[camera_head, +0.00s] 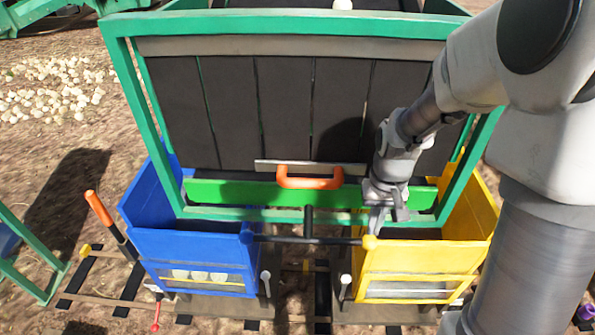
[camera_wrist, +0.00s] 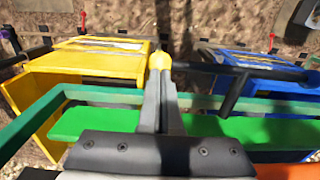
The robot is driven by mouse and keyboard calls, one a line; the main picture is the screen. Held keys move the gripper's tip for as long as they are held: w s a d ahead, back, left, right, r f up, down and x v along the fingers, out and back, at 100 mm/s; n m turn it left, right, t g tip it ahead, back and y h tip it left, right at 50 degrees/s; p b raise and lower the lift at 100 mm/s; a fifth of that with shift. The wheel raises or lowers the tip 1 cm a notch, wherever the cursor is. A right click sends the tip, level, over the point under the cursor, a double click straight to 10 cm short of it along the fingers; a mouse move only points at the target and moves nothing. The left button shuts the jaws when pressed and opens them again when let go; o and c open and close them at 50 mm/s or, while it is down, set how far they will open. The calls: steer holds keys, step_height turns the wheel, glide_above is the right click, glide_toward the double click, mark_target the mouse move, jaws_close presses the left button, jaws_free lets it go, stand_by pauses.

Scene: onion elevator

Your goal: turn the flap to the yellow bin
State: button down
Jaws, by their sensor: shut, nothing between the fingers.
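The yellow bin (camera_head: 425,258) stands at the right below the green frame. It shows at the left of the wrist view (camera_wrist: 110,60). A green flap board (camera_head: 240,193) spans between the bins under the dark slatted panel, and also shows in the wrist view (camera_wrist: 100,122). An orange handle (camera_head: 310,183) sits above it. A black T-shaped bar (camera_head: 308,238) runs between the bins, with a yellow knob (camera_head: 370,242) at its right end. My gripper (camera_head: 375,228) is shut and empty, pointing down with its tips at the knob (camera_wrist: 160,60). I cannot tell whether they touch.
The blue bin (camera_head: 195,250) stands at the left and also shows in the wrist view (camera_wrist: 255,65). The green frame (camera_head: 300,24) surrounds the panel. An orange-gripped lever (camera_head: 99,208) leans left of the blue bin. Pale onions (camera_head: 50,90) lie on the soil.

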mark_target(371, 239)
stand_by(0.5)
steer(key=shift+f+b, duration=2.4)
steer(key=shift+f, duration=0.6)
steer(key=shift+r, duration=0.1)
steer(key=shift+s+r+p, duration=0.2)
steer(key=shift+r+p, duration=0.15)
steer(key=s+r+p, duration=0.3)
steer(key=s+r, duration=0.1)
steer(key=shift+s+r, duration=0.15)
steer(key=shift+s, duration=0.15)
